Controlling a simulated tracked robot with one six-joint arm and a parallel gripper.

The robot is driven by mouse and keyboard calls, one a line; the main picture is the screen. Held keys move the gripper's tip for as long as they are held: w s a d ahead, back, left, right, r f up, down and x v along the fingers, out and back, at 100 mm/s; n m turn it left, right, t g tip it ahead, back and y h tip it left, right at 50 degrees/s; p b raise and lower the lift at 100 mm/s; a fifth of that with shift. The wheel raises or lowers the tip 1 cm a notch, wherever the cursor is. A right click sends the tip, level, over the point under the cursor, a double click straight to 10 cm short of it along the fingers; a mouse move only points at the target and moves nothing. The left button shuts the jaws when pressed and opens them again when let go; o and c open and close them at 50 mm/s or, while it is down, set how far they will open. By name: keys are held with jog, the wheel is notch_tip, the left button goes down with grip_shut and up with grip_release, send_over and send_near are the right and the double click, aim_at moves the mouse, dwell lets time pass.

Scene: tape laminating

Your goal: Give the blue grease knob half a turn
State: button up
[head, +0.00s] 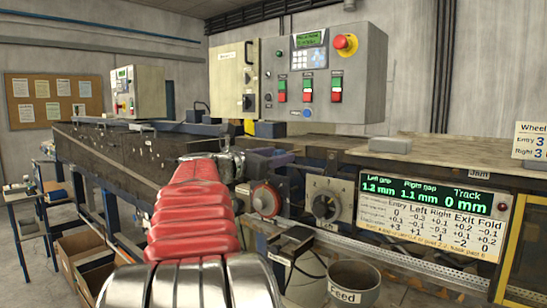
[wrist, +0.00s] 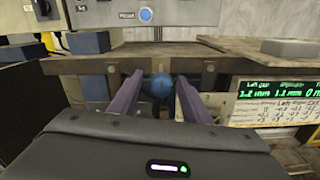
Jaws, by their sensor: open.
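The blue grease knob (wrist: 157,86) is round and sits under the front edge of the machine's table in the wrist view. My gripper (wrist: 158,79) is open, with its two purple fingers pointing at the knob, one to each side. Whether the fingers touch the knob, or how deep it lies between them, I cannot tell.
A control box (head: 337,75) with a red stop button stands above the machine. A gauge display (head: 433,205) is further right. A feed bin (head: 353,285) stands below.

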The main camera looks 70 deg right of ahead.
jog(key=c, duration=1)
jog(key=shift+a, duration=0.2)
jog(key=shift+c, duration=0.2)
jog(key=shift+d+r, duration=0.1)
jog(key=shift+d, duration=0.05)
jog(key=shift+m, duration=0.4)
